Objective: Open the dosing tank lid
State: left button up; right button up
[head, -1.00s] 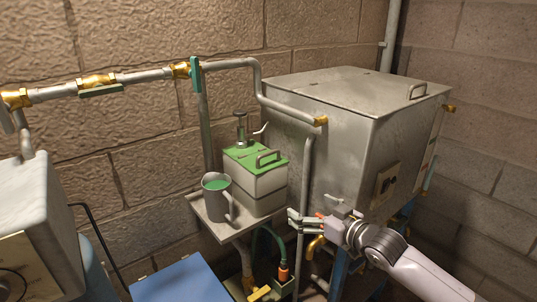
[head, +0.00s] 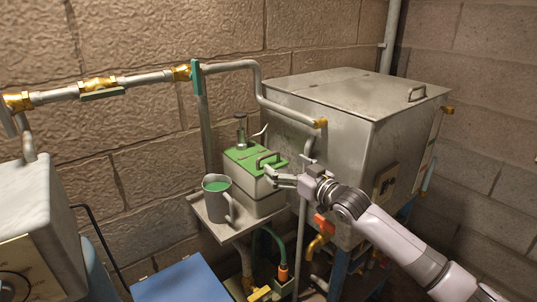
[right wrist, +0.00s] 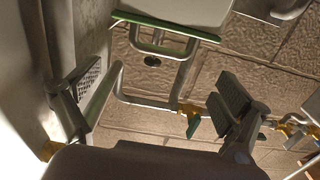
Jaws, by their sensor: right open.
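The dosing tank (head: 262,195) is a small pale box with a green lid (head: 242,156). The lid lies shut on the box and has a metal loop handle (head: 267,158) near its front edge. In the right wrist view the handle (right wrist: 160,48) stands out from the green lid edge (right wrist: 165,25), ahead of and between the spread fingers. My right gripper (head: 270,175) is open and empty, close in front of the handle and apart from it; its two padded fingers also show in the right wrist view (right wrist: 165,95). My left gripper is out of view.
A grey mug (head: 217,205) with green liquid stands beside the tank on a small shelf (head: 229,235). A big metal tank (head: 345,130) is close on the right, with a pipe (head: 258,85) running to it. A pump-like fitting (head: 241,130) rises behind the lid.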

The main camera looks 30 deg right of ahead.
aim_at(270, 156)
jog(key=w, duration=0.5)
jog(key=w+p, duration=0.1)
jog(key=w, duration=0.2)
jog(key=shift+a, duration=0.35)
jog(key=shift+c, duration=0.5)
